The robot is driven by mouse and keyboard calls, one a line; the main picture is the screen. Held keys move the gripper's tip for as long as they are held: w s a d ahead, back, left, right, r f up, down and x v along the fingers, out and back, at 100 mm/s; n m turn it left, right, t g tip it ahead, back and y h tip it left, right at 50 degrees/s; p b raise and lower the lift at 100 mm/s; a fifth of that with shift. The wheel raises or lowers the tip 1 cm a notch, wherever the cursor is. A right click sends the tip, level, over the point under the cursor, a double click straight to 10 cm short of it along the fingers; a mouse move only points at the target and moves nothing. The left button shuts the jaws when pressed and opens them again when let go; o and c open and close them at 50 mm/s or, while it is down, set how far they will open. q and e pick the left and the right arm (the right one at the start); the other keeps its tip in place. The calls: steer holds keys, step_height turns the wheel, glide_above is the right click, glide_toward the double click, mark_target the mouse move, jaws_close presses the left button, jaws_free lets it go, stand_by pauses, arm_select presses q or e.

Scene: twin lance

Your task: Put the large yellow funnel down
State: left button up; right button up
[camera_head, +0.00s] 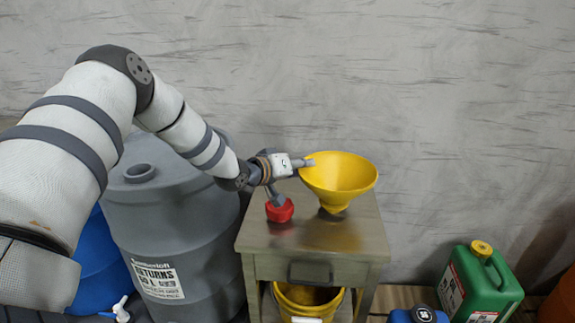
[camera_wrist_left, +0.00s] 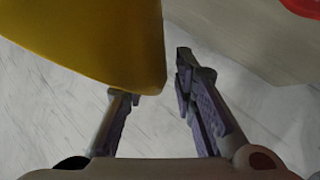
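The large yellow funnel (camera_head: 340,175) is upright over the top of a small metal cabinet (camera_head: 300,235), wide mouth up. A dark patch lies under its spout; I cannot tell whether it is a shadow or a separate part. My left gripper (camera_head: 304,162) is at the left side of the funnel's rim. In the left wrist view, the fingers of my left gripper (camera_wrist_left: 155,85) are spread, with pale floor showing between them. The funnel wall (camera_wrist_left: 90,40) covers the tip of the left finger and stands apart from the right finger. My right gripper is not in view.
A red object (camera_head: 280,210) sits on the cabinet top, left of the funnel. A yellow bucket (camera_head: 308,298) is on the shelf below. A grey drum (camera_head: 175,230) stands left, a green canister (camera_head: 485,285) right. The cabinet top right of the funnel is clear.

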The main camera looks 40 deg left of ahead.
arm_select(q)
steer(key=p+v, duration=0.1)
steer(key=v, duration=0.9)
steer(key=shift+r, duration=0.3)
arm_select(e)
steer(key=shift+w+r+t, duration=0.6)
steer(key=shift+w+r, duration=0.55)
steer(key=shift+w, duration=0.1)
